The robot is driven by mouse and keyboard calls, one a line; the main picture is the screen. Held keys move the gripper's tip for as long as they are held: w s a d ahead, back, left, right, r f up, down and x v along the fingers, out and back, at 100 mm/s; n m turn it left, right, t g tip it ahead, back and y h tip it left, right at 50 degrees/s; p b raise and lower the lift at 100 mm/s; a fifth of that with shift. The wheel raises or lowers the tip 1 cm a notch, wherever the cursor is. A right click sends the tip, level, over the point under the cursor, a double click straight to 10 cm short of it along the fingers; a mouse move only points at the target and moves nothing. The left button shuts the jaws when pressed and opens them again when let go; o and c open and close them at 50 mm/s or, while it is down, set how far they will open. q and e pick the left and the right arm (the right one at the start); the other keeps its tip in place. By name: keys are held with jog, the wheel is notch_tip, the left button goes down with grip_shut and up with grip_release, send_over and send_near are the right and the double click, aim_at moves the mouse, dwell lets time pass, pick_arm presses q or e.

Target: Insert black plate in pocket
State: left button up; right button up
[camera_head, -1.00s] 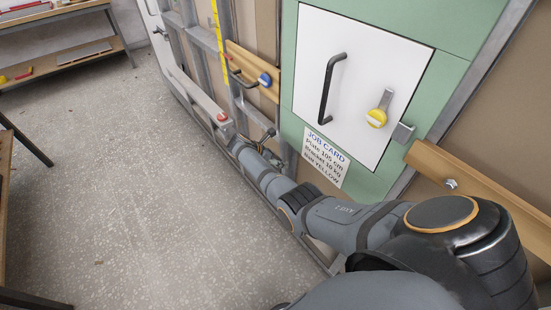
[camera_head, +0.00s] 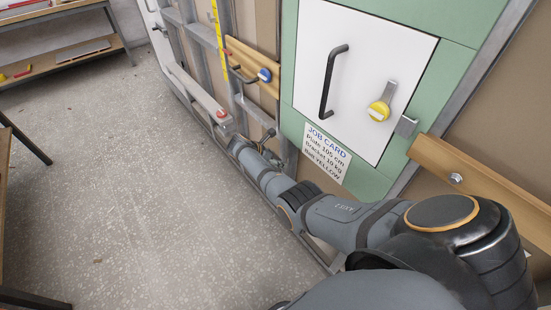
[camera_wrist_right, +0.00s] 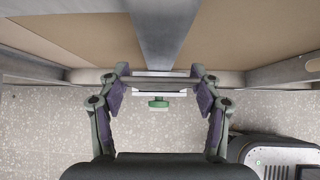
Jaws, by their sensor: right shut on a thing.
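My right gripper (camera_head: 268,142) is small and partly hidden at the far end of my right arm in the head view, low beside the wall frame. In the right wrist view the two fingers (camera_wrist_right: 160,84) stand wide apart and are shut on a thin grey piece (camera_wrist_right: 160,78) spanning between them. A white strip and a small green block (camera_wrist_right: 159,103) show between the fingers. I cannot tell whether the grey piece is the black plate. I cannot make out a black plate or the pocket in either view. My left gripper is not in view.
A shelf (camera_head: 60,62) stands at the back left. The floor (camera_head: 110,190) is largely clear.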

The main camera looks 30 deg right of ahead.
jog(key=shift+f+b, duration=1.05)
jog(key=shift+f, duration=0.3)
jog(key=o, duration=1.3)
jog(key=shift+o, duration=0.2)
jog(key=v, duration=1.2)
